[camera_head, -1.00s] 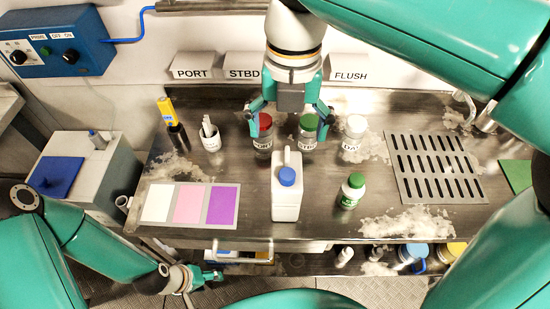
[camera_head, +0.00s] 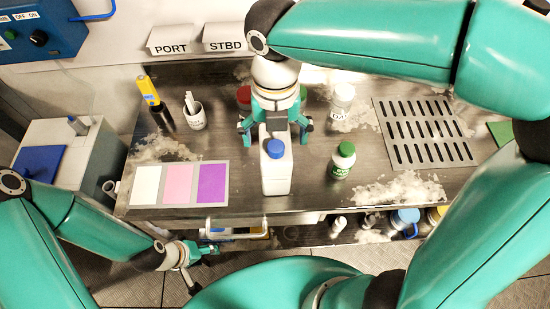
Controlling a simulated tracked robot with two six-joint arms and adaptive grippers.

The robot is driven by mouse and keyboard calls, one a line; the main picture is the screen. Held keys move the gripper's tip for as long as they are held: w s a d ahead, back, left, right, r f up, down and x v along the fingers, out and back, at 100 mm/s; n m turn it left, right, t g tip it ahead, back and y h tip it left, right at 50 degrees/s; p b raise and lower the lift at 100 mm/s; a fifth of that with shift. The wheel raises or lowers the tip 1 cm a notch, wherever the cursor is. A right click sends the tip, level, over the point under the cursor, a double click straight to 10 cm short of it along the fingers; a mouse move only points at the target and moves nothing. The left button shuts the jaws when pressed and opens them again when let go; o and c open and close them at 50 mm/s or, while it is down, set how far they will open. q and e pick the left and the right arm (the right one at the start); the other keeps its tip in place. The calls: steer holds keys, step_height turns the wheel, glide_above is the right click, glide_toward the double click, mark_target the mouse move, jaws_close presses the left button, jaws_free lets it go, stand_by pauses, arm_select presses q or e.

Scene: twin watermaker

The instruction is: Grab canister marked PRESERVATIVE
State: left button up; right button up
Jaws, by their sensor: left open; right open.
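A white canister (camera_head: 277,177) with a blue cap stands upright near the front middle of the bench. No PRESERVATIVE marking is readable on the side I see. My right gripper (camera_head: 275,139) is open just behind the canister's top, with one finger to each side. I cannot tell whether it touches the canister. The canister's handle is hidden behind the cap and gripper. My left gripper (camera_head: 208,250) is open and empty, low in front of the bench's front edge.
A green-capped bottle (camera_head: 343,160) stands right of the canister. Red-capped (camera_head: 244,97) and white-capped (camera_head: 342,98) jars stand behind. A colour card (camera_head: 180,205) lies left, a drain grate (camera_head: 410,157) right. A blue-lidded container (camera_head: 405,222) sits on the lower shelf.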

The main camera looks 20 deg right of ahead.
steer(key=f, duration=0.4)
steer(key=shift+w+f, duration=0.2)
steer(key=shift+f, duration=0.1)
steer(key=shift+r, duration=0.1)
jaws_close()
